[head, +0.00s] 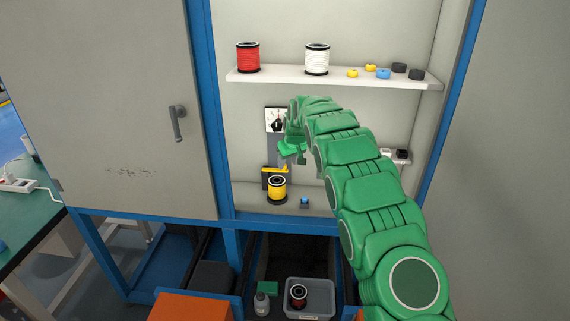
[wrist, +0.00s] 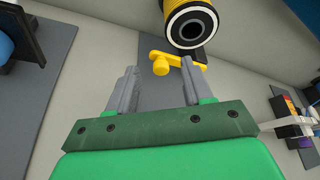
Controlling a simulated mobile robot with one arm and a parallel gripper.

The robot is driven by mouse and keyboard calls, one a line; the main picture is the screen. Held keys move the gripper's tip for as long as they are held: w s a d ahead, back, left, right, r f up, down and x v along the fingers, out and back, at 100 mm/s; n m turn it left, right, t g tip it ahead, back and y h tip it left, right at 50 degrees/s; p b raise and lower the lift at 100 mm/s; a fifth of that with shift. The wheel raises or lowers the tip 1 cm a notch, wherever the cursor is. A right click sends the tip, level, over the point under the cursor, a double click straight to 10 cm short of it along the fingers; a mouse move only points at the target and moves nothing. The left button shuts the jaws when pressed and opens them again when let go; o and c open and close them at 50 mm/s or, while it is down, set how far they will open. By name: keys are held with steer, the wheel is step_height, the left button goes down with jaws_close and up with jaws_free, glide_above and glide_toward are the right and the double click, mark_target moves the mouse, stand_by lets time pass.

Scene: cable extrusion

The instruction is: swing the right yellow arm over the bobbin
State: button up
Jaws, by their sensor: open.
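The yellow bobbin (head: 277,189) stands upright at the bottom of the open cabinet. In the wrist view its dark end with a white ring (wrist: 190,24) shows at the top. A yellow arm (wrist: 178,57) with a round knob lies beside the bobbin; a yellow part (head: 270,170) also shows just behind the bobbin in the head view. My gripper (wrist: 160,72) is open, and the yellow arm is near its fingertips. The right finger overlaps part of it in the picture; I cannot tell whether they touch. In the head view my gripper (head: 291,150) is above and behind the bobbin, partly hidden by my arm.
A shelf (head: 330,79) above holds a red spool (head: 248,57), a white spool (head: 317,58) and several small yellow, blue and black parts. A small blue-topped part (head: 304,202) stands right of the bobbin. A grey bin (head: 322,290) with a spool is below. The cabinet door (head: 120,110) is at left.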

steer(key=shift+w+a+f, duration=0.4)
steer(key=shift+w+f, duration=0.25)
steer(key=shift+f, duration=0.05)
steer(key=shift+w+a+f, duration=0.35)
steer(key=shift+w+f, duration=0.3)
steer(key=shift+f, duration=0.05)
jaws_close()
